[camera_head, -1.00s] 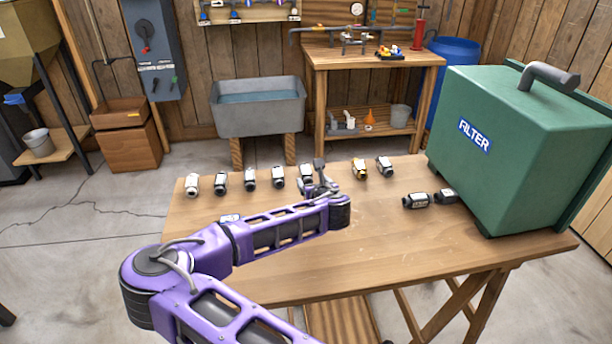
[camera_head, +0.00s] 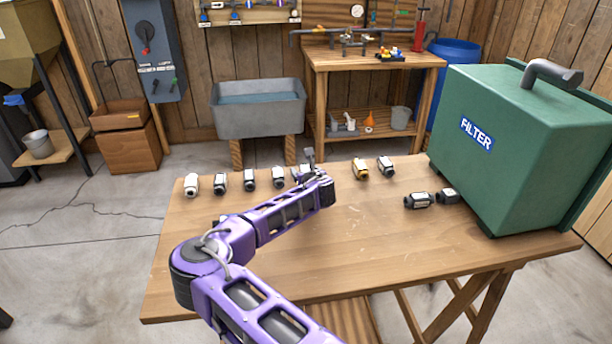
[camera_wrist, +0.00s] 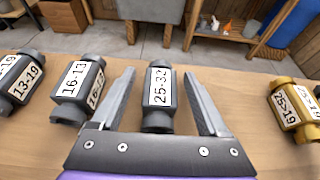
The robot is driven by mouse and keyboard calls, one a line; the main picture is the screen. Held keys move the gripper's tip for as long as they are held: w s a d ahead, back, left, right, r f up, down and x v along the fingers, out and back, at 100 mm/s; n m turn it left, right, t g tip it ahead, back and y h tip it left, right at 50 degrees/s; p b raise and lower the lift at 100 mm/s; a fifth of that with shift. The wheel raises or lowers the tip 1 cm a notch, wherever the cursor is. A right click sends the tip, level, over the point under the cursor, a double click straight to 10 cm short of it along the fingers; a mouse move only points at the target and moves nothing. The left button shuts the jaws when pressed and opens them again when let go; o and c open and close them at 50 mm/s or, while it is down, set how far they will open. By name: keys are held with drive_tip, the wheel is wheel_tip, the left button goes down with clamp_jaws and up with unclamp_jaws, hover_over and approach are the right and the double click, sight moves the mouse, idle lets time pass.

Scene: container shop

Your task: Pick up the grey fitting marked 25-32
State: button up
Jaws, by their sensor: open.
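The grey fitting marked 25-32 (camera_wrist: 158,95) stands on the wooden table, in the middle of the wrist view, its label facing me. My gripper (camera_wrist: 158,76) is open, with one finger on each side of it. Gaps show between the fitting and both fingers, and its near end lies close to the gripper's palm. In the head view my gripper (camera_head: 312,164) is at the far edge of the table and hides part of this fitting (camera_head: 297,174).
A grey fitting marked 16-13 (camera_wrist: 78,90) stands close left, with another marked 13-19 (camera_wrist: 21,77) beyond it. A yellow fitting (camera_wrist: 296,108) stands to the right with free table between. A green filter box (camera_head: 520,140) and two dark fittings (camera_head: 418,200) occupy the table's right side.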

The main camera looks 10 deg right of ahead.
clamp_jaws()
idle(0.4)
drive_tip(key=shift+r, duration=0.1)
